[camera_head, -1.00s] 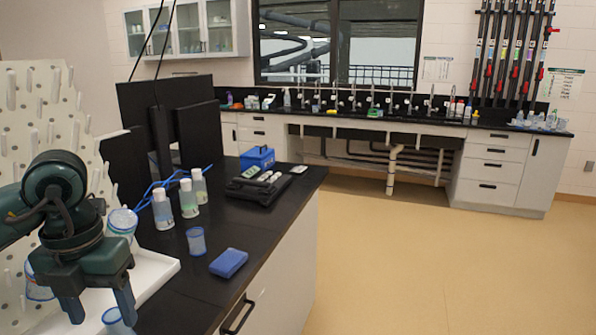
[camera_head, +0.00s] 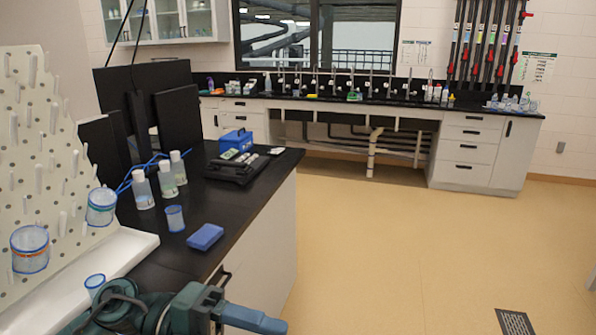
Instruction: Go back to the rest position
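My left gripper (camera_head: 238,312) is at the bottom edge of the head view, its arm coming in from the left. It points to the right, beside the front of the black counter (camera_head: 150,262). A blue finger shows, but the view is side-on and partly cut off, so I cannot tell its opening. I see nothing held in it. My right gripper is out of view.
A white pegboard (camera_head: 35,150) holds two blue-rimmed cups (camera_head: 30,250) (camera_head: 101,207). Another cup (camera_head: 95,284) stands near my arm. Floor at right is clear.

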